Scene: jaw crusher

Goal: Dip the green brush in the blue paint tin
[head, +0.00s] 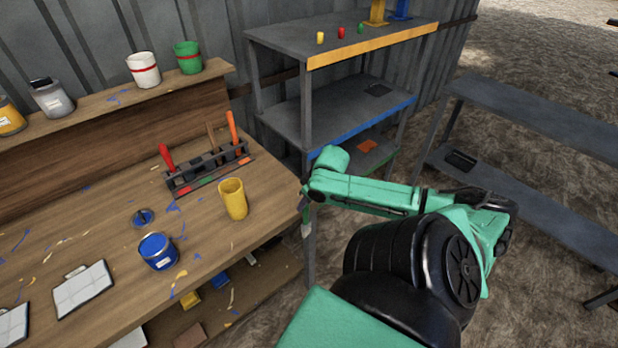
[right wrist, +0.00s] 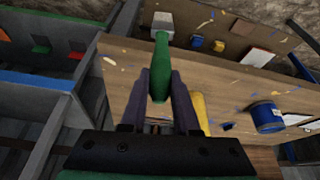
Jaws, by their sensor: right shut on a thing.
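The blue paint tin (head: 160,262) stands upright and open on the wooden workbench, with blue paint showing at its top. It also shows at the right in the right wrist view (right wrist: 268,118). A round blue-and-dark lid (head: 143,217) lies behind it. My right gripper (head: 304,203) is at the bench's right edge, apart from the tin and to its right. In the right wrist view it is shut on the green brush (right wrist: 160,68), whose green handle shows between the fingers. My left gripper is not in view.
A yellow cup (head: 233,200) stands between the tin and my right gripper. Behind it is a rack (head: 208,168) with red-, brown- and orange-handled tools. A clipboard (head: 82,288) lies left of the tin. A grey shelf unit (head: 285,108) stands behind the right arm.

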